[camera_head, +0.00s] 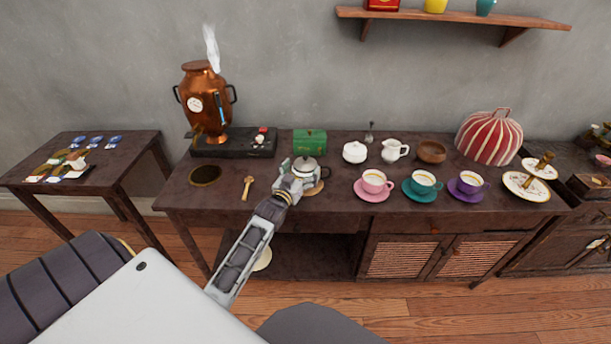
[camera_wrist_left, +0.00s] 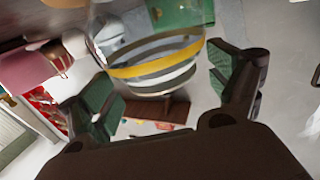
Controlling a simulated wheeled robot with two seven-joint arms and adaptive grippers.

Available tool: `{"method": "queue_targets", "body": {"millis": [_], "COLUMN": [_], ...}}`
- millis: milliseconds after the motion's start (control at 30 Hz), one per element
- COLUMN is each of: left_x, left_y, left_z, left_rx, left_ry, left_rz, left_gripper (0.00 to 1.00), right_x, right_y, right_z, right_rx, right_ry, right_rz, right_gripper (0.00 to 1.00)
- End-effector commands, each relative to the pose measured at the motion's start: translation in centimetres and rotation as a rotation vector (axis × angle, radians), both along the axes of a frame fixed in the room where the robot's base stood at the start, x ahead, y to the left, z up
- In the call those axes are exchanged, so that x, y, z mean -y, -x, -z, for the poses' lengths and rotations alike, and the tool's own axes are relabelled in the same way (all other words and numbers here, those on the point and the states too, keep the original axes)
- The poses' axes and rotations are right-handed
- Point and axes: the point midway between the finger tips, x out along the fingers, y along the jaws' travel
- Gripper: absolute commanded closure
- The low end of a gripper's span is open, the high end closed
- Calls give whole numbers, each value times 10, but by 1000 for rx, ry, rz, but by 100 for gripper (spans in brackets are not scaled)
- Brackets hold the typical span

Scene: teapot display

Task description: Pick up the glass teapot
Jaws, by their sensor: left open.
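The glass teapot (camera_head: 306,167) stands on the dark table with a round wooden coaster (camera_head: 317,189) under or beside it. My left gripper (camera_head: 299,178) reaches in from the front and hides part of the teapot. In the left wrist view, the clear teapot (camera_wrist_left: 152,62) with a yellow band shows ahead of the fingers, roughly between them. The left gripper (camera_wrist_left: 167,88) is open there, its green-padded fingers apart with gaps to the glass. Whether either finger touches the teapot elsewhere cannot be told. My right gripper is not in view.
A green box (camera_head: 310,141) stands behind the teapot. A white sugar bowl (camera_head: 355,152) and pink cup (camera_head: 374,181) are to its right. A wooden scoop (camera_head: 247,187) lies left, near a copper samovar (camera_head: 203,95). The table's front edge is bare left of my arm.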

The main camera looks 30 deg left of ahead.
Motion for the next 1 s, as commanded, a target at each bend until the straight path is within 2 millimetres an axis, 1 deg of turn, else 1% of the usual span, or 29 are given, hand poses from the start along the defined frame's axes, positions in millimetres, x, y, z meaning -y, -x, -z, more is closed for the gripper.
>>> {"method": "queue_targets", "body": {"millis": [100,300,600,800,1000], "left_x": [-1,-2,-3,-3,-3], "left_y": [-10,-18,-18,-18,-18], "left_z": [0,0,0,0,0], "left_rx": [0,0,-1,-1,-1], "left_ry": [0,0,0,0,0], "left_rz": [0,1,0,0,0], "left_gripper": [10,10,10,10,35], "right_x": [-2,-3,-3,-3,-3], "right_y": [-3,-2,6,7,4], "right_z": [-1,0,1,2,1], "right_rx": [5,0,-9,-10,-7], "right_ry": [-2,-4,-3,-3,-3], "right_rz": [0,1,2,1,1], "right_gripper": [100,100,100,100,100]}}
